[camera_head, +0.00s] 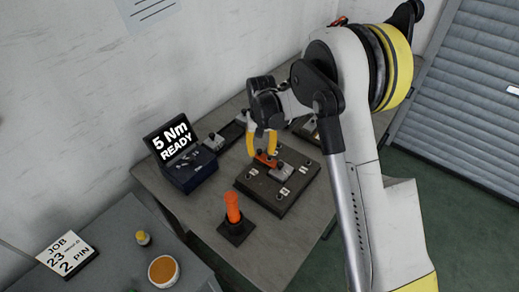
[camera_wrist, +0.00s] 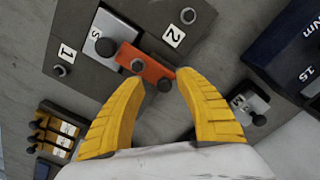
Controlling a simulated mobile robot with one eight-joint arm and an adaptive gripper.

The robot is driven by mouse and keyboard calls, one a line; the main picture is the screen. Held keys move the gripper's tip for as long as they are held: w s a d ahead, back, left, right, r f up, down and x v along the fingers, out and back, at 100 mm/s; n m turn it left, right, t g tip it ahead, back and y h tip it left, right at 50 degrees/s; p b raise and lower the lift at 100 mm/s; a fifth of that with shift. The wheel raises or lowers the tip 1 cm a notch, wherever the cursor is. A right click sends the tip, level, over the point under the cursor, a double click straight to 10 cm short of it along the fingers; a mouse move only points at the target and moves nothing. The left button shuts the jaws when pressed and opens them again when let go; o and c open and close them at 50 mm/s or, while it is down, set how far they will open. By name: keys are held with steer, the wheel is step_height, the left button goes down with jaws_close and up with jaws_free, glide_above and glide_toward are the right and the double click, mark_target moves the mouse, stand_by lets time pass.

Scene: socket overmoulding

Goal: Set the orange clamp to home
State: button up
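The orange clamp (camera_wrist: 146,66) is a short orange bar with a dark round bolt head at one end, lying on the dark fixture plate (camera_wrist: 78,20) partly over a grey metal block (camera_wrist: 105,40). The clamp also shows in the head view (camera_head: 265,159), partly hidden by my gripper. My gripper (camera_wrist: 162,76) has yellow fingers that stand apart, with the tips near the clamp's free end. One fingertip is close to each side of that end. I cannot tell whether they touch it. In the head view my gripper (camera_head: 263,150) points down over the plate.
The plate carries labels 1 and 2 and several round knobs. An orange-handled tool (camera_head: 232,207) stands upright in a dark base in front of the plate. A dark box with a "5 Nm READY" screen (camera_head: 171,140) is to the left. Grey blocks (camera_head: 213,141) lie behind.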

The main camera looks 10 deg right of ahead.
mark_target(261, 151)
steer(key=shift+w+a+r, duration=0.1)
steer(key=shift+r, duration=0.35)
step_height(261, 151, up, 11)
steer(key=shift+r, duration=0.15)
stand_by(0.4)
steer(key=s+d+r+t+b, duration=0.1)
steer(key=s+d+r+t, duration=0.15)
steer(key=s+r, duration=0.3)
steer(key=s+d+r+t+b, duration=0.1)
steer(key=s+d+r, duration=0.3)
steer(key=s, duration=0.3)
steer(key=s+d+f+t, duration=0.1)
steer(key=s+d+t, duration=0.1)
steer(key=s, duration=0.5)
steer(key=s+d+f+t+b, duration=0.1)
steer(key=s+d+f, duration=0.1)
steer(key=s, duration=0.6)
steer(key=shift+d+t, duration=0.35)
